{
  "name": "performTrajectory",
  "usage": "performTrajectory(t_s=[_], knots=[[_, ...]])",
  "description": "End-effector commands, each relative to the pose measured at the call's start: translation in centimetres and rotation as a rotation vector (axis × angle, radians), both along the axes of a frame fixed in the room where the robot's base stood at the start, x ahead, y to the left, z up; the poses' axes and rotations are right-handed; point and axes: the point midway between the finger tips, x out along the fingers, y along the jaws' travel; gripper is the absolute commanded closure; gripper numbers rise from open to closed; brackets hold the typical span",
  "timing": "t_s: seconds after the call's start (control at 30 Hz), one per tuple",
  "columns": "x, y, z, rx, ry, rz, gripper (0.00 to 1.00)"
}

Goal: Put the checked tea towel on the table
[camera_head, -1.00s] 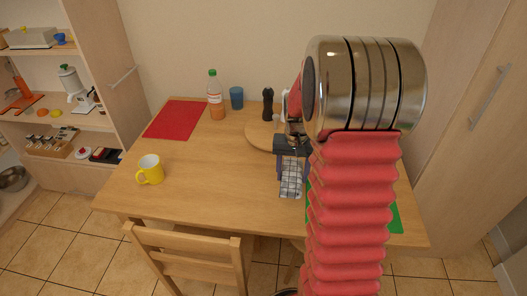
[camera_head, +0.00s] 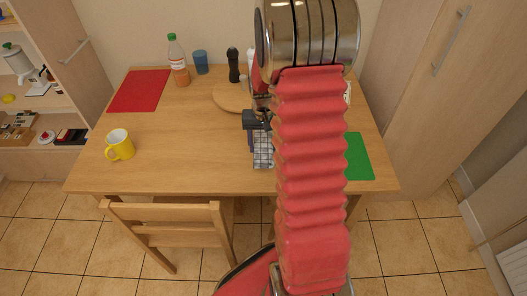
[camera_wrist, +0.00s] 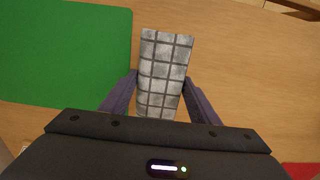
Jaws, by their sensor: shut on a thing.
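The checked tea towel (camera_wrist: 163,72), white-grey with dark lines and folded into a narrow strip, is between the fingers of my gripper (camera_wrist: 158,88). It also shows in the head view (camera_head: 263,152), hanging below my gripper (camera_head: 256,136) over the wooden table (camera_head: 190,150). My gripper is shut on the towel. In the wrist view the towel's far end sticks out past the fingertips, with bare table top around it. I cannot tell whether the towel touches the table. My arm hides part of the table's right side.
A green mat (camera_head: 357,156) lies at the right, a red mat (camera_head: 139,91) at the back left. A yellow mug (camera_head: 119,145), a bottle (camera_head: 178,62), a blue cup (camera_head: 201,62), a pepper mill (camera_head: 233,65) and a round board (camera_head: 229,96) stand or lie on the table. A chair (camera_head: 170,222) is in front. The table's middle is clear.

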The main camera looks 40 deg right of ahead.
Motion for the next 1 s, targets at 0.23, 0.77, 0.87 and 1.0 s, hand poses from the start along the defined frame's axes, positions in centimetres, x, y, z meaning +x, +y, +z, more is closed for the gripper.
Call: performTrajectory(t_s=[0.23,0.77,0.87,1.0], knots=[[-0.1,0.1,-1.3,0.002,0.004,0.000,0.62],[0.0,0.0,-3.8,0.001,0.001,-0.001,0.62],[-0.1,0.0,-3.9,0.000,0.000,-0.002,0.43],[-0.1,0.0,-3.9,0.000,0.000,-0.002,0.33]])
